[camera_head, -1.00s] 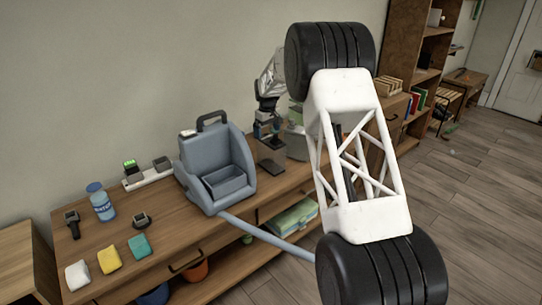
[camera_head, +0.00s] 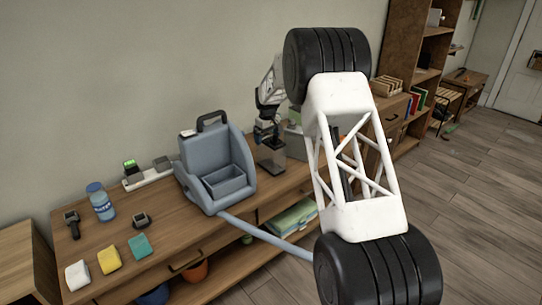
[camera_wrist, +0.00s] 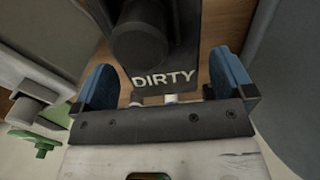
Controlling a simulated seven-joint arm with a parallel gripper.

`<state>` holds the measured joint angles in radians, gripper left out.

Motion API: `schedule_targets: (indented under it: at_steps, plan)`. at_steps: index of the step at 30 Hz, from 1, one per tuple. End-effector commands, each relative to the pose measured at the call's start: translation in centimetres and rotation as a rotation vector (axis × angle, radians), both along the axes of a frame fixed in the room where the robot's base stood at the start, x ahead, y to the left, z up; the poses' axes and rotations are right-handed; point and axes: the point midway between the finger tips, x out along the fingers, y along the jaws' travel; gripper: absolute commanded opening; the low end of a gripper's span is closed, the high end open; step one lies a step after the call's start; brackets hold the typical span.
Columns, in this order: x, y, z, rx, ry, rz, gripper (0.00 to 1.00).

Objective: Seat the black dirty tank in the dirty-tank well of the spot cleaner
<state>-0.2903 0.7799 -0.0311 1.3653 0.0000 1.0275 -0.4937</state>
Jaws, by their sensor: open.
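The black dirty tank (camera_head: 271,158) stands on the table just right of the spot cleaner (camera_head: 208,150). In the wrist view the tank (camera_wrist: 160,50) shows white DIRTY lettering and a round dark projection. My gripper (camera_head: 265,132) is at the tank's upper part. In the wrist view its blue fingers (camera_wrist: 165,82) are open, one on each side of the tank, with gaps showing between. The grey-blue spot cleaner has an open box-shaped recess (camera_head: 226,183) low at its front, which looks empty. I cannot tell whether this is the dirty-tank well.
A grey-blue hose (camera_head: 265,236) runs from the cleaner past the table's front edge. A bottle (camera_head: 101,203), a charging strip (camera_head: 147,176) and several cloths (camera_head: 109,260) lie to the left. My arm covers the table's right part.

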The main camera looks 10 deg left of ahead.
Motion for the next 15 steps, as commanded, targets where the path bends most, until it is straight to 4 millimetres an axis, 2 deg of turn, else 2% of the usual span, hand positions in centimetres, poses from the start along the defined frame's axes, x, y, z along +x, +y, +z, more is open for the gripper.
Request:
schedule_targets:
  at_steps: [9, 15]
  plan:
    - [-0.3, -0.1, -3.5, -0.001, 0.002, 0.000, 1.00]
    - [-0.3, -0.1, -4.4, 0.000, 0.000, 0.000, 1.00]
